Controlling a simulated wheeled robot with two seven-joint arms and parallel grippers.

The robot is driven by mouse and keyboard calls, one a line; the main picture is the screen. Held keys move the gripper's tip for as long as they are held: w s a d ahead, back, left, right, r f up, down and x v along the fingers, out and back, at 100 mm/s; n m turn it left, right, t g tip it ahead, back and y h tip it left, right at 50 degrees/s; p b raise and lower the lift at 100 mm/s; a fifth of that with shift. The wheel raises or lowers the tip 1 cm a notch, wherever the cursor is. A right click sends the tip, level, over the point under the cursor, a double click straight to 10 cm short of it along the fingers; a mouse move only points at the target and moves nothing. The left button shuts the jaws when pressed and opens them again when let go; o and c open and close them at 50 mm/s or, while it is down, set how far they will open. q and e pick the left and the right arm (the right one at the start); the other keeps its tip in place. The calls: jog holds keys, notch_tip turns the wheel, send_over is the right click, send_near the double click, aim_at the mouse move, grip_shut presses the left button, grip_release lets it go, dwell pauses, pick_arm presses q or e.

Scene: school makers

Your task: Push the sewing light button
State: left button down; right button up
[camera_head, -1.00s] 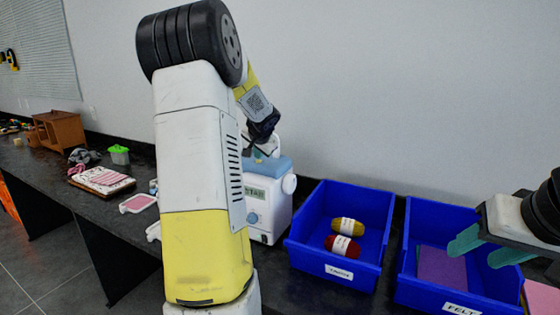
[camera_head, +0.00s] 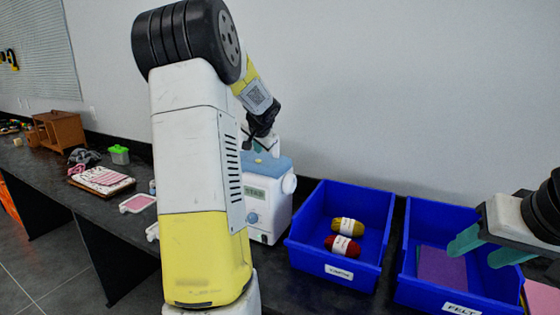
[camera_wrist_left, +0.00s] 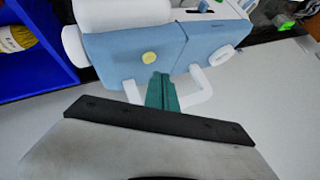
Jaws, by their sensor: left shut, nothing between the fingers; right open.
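The sewing machine (camera_head: 267,213) is white with a light blue top and stands on the dark counter, partly hidden behind my left arm. A round yellow button (camera_wrist_left: 149,58) sits on its blue top in the left wrist view. My left gripper (camera_head: 247,144) is above the machine's top in the head view, its fingers shut and empty. In the left wrist view the shut green fingertips (camera_wrist_left: 160,76) appear just below and right of the button, which is uncovered. My right gripper (camera_head: 488,250) is open and empty above the right blue bin.
A blue bin (camera_head: 307,231) with two yarn skeins stands right of the machine. Left along the counter are a pink-topped tray (camera_head: 138,203), folded cloth (camera_head: 104,180) and a green-lidded tub (camera_head: 119,154).

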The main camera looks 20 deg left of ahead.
pick_arm(q)
jog(key=shift+r, duration=2.5)
jog(key=shift+s+a, duration=0.1)
